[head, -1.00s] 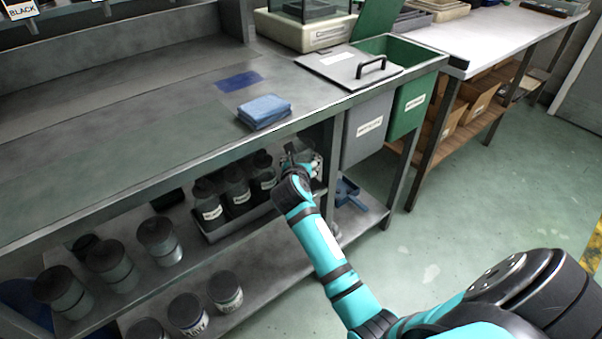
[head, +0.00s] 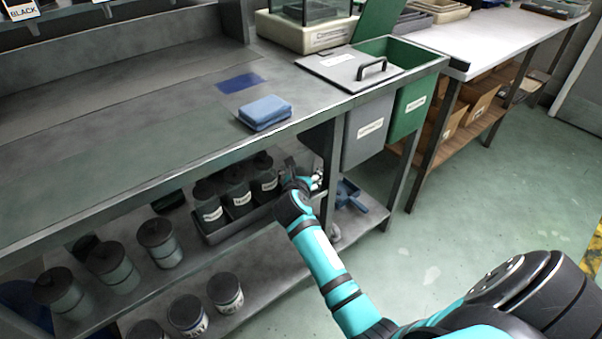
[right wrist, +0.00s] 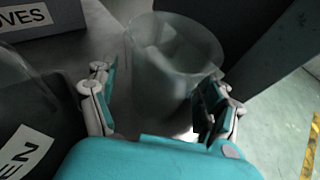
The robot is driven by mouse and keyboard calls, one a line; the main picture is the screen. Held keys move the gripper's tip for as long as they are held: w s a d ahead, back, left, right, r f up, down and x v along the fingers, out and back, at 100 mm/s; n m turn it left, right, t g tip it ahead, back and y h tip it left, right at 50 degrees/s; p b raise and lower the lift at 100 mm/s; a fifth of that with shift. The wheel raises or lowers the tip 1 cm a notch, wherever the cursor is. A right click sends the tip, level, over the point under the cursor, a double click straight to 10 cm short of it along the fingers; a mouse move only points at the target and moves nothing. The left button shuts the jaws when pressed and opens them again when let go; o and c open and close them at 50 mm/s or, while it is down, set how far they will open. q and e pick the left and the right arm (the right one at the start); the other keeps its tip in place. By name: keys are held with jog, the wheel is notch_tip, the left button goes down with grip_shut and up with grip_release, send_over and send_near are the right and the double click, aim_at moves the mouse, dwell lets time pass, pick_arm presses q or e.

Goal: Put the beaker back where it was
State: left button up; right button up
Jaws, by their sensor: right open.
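The beaker (right wrist: 172,55) is a clear, frosted-looking vessel standing upright on a grey shelf in the right wrist view. My right gripper (right wrist: 163,95) is open, with one finger on each side of the beaker's lower part. I cannot tell whether either finger touches it. In the head view my right gripper (head: 298,178) is at the shelf under the bench, right of the dark labelled bottles; I cannot make out the beaker there. My left gripper is out of view.
Dark bottles in a tray (head: 215,232) stand left of my gripper. A bench leg (head: 330,170) and a blue dustpan-like item (head: 347,193) are to its right. Lidded tins (head: 160,240) stand further left.

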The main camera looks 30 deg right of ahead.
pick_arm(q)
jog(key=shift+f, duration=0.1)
pick_arm(e)
jog(key=shift+d, duration=0.1)
